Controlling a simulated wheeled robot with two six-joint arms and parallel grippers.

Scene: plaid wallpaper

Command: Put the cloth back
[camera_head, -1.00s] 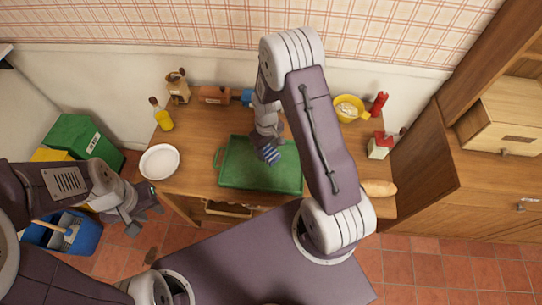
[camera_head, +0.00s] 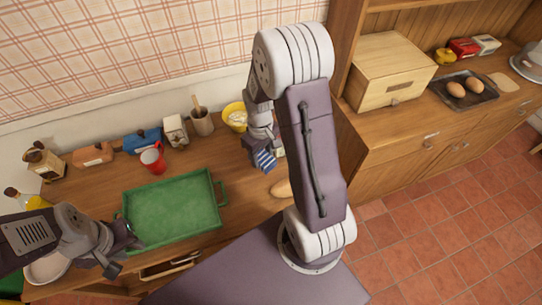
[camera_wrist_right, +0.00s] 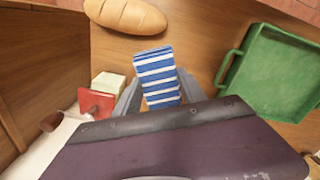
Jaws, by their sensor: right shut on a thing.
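The cloth (camera_head: 265,159) is blue and white striped. My right gripper (camera_head: 262,152) is shut on it and holds it over the wooden table's right part, to the right of the green tray. In the right wrist view the cloth (camera_wrist_right: 157,78) hangs out between the fingers. My left gripper (camera_head: 126,258) is open and empty at the lower left, near the tray's front left corner.
The green tray (camera_head: 172,207) is empty. A bread loaf (camera_wrist_right: 126,14) lies near the cloth. A yellow bowl (camera_head: 235,116), red cup (camera_head: 153,159) and several containers line the back.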

